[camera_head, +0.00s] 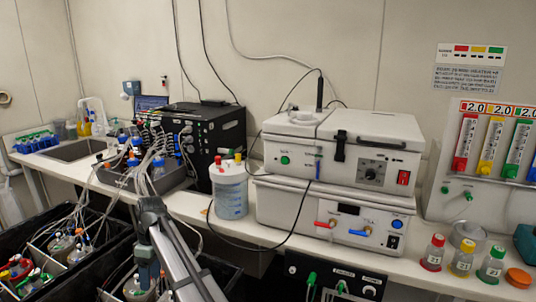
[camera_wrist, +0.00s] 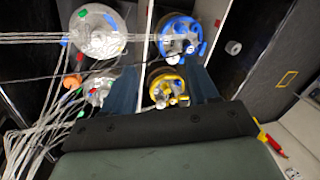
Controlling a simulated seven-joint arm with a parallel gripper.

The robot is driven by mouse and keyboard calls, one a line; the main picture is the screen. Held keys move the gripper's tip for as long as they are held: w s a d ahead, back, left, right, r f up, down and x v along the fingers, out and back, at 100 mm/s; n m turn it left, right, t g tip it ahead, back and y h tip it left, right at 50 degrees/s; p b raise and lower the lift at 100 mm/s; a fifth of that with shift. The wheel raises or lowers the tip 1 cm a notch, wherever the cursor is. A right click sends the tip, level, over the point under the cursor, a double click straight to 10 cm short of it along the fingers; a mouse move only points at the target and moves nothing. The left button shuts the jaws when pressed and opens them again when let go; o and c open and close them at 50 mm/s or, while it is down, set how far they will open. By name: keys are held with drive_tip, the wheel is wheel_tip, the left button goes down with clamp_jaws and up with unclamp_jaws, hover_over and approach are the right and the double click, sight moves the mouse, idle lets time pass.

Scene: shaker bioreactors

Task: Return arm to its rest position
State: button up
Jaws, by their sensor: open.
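My gripper (camera_head: 148,274) hangs from my grey arm at the bottom left of the head view, over the black crates. In the wrist view its two dark blue fingers (camera_wrist: 161,88) are wide apart with nothing held between them. Beyond the fingers are bioreactor vessels with tubing: a clear-topped one (camera_wrist: 97,32), a blue-ringed one (camera_wrist: 178,36), a smaller clear one (camera_wrist: 98,88) and a yellow-ringed one (camera_wrist: 168,90).
Black divided crates (camera_head: 60,215) with vessels and loose tubes fill the lower left. The white bench (camera_head: 270,236) carries a white jar (camera_head: 229,190), a stacked white instrument (camera_head: 335,160), a black control box (camera_head: 205,140) and several small colour-capped bottles (camera_head: 461,256). Tubes run close around my gripper.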

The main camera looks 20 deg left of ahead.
drive_tip(key=w+d+m+g+y, duration=0.1)
drive_tip(key=w+d+y, duration=0.2)
drive_tip(key=w+d, duration=0.5)
drive_tip(key=w+d+m+g+y, duration=0.15)
drive_tip(key=w+d, duration=0.35)
drive_tip(key=d, duration=0.6)
drive_tip(key=w+d+f+m+t, duration=0.15)
drive_tip(key=d+f+m, duration=0.65)
drive_tip(key=d+f, duration=1.55)
drive_tip(key=s+d+f+m+g+h, duration=0.1)
drive_tip(key=s+d+f+m, duration=0.3)
drive_tip(key=d+f, duration=0.5)
drive_tip(key=s+d+f+m+h, duration=0.2)
drive_tip(key=s+d+f, duration=0.5)
drive_tip(key=d+f, duration=0.25)
drive_tip(key=s+d+f+m+g, duration=0.1)
drive_tip(key=s+d+f+m, duration=0.1)
drive_tip(key=s+d+f, duration=0.2)
drive_tip(key=s+d+f+m+h, duration=0.1)
drive_tip(key=s+d+f+m, duration=0.2)
drive_tip(key=s+d, duration=0.7)
drive_tip(key=s+f, duration=0.1)
drive_tip(key=s, duration=0.5)
drive_tip(key=shift+s+m+g, duration=0.2)
drive_tip(key=shift+m+g, duration=0.15)
drive_tip(key=shift+g, duration=0.05)
